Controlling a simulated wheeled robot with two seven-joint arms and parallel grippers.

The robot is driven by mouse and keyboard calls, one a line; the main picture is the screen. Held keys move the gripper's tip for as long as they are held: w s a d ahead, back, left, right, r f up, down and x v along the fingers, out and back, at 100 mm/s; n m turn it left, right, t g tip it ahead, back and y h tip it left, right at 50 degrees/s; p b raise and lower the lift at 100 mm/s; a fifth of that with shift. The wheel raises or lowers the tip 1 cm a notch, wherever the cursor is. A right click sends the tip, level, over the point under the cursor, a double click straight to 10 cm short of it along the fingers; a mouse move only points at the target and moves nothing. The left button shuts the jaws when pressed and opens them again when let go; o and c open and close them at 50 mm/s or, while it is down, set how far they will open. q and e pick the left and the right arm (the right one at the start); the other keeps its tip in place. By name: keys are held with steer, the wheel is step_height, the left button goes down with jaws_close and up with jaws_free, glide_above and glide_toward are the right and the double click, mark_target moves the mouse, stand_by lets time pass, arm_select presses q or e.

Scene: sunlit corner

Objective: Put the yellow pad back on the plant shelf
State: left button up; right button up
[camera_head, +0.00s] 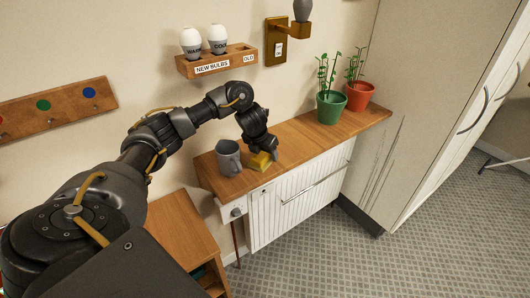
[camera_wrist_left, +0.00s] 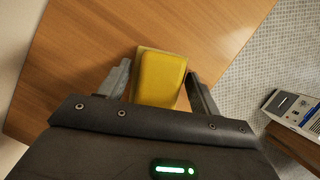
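The yellow pad (camera_head: 261,161) lies on the wooden plant shelf (camera_head: 300,139), near its left end. In the left wrist view the yellow pad (camera_wrist_left: 161,79) sits between the two fingers, with a paler layer showing at its edge. My left gripper (camera_head: 263,150) is down at the pad from above. In the left wrist view the left gripper (camera_wrist_left: 160,88) has its fingers spread on either side of the pad, with narrow gaps visible. Whether the pad bears fully on the wood is partly hidden. My right gripper is not in view.
A grey cup-like pot (camera_head: 229,158) stands just left of the pad. A green pot (camera_head: 330,107) and a red pot (camera_head: 359,96) with plants stand at the shelf's right end. A bulb rack (camera_head: 217,64) hangs above. A lower wooden table (camera_head: 185,230) is at left.

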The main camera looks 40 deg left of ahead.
mark_target(257, 158)
arm_select(q)
steer(key=o, duration=0.3)
steer(key=shift+r, duration=0.15)
steer(key=shift+s+r, duration=0.1)
steer(key=shift+r, duration=0.3)
steer(key=p+v, duration=0.3)
steer(key=v, duration=0.8)
steer(key=shift+p, duration=0.3)
steer(key=shift+s, duration=0.15)
